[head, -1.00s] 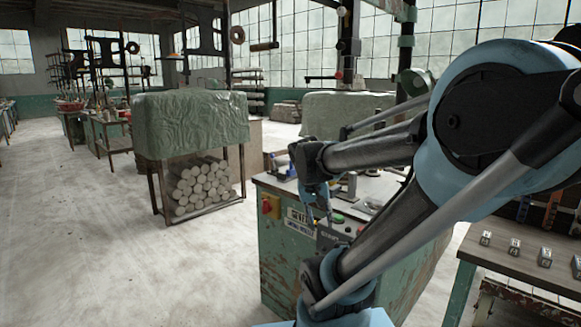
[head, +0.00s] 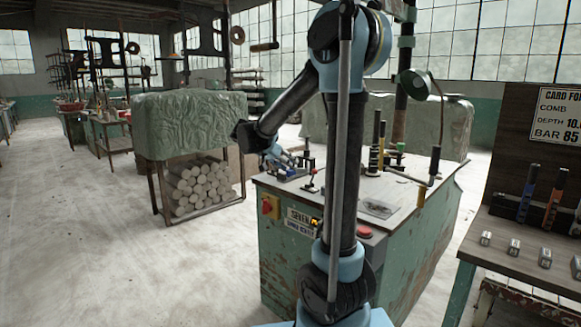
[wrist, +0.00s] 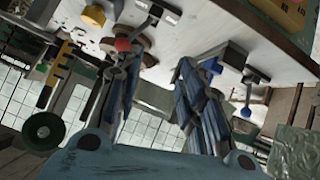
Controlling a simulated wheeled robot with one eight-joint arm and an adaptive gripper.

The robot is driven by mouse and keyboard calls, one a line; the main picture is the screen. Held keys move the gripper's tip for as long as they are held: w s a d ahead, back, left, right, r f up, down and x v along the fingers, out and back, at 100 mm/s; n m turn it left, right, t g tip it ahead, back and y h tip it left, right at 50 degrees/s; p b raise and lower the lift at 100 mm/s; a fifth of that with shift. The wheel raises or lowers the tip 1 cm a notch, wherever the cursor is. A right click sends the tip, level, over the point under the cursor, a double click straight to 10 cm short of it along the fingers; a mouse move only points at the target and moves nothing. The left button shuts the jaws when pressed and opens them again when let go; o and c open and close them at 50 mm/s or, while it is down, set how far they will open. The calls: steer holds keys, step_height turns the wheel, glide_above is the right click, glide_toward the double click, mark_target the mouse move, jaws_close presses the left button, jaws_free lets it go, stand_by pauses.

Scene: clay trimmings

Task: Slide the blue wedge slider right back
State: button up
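My gripper (head: 282,156) is at the left end of the green machine's top (head: 345,190), low over a cluster of small fittings. In the wrist view its two blue fingers (wrist: 156,68) stand apart with nothing between their tips, so it is open. A lever with a red knob (wrist: 123,45) shows by the left fingertip; whether they touch is unclear. Small blue knobs (wrist: 212,66) on dark metal fittings lie just right of the right finger. I cannot clearly tell the blue wedge slider from these blue parts and my fingers.
A red-knobbed lever (head: 313,173) and tall posts (head: 381,140) rise from the machine top. A handled crank (head: 434,165) is at its right. A wooden bench (head: 530,235) with small blocks stands at right.

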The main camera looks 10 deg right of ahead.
steer(key=w+a+m+t+h, duration=0.2)
steer(key=w+a, duration=0.6)
steer(key=w, duration=0.2)
steer(key=x, duration=1.6)
steer(key=shift+w+d+r, duration=0.1)
steer(key=shift+w+d, duration=0.2)
steer(key=shift+w, duration=0.05)
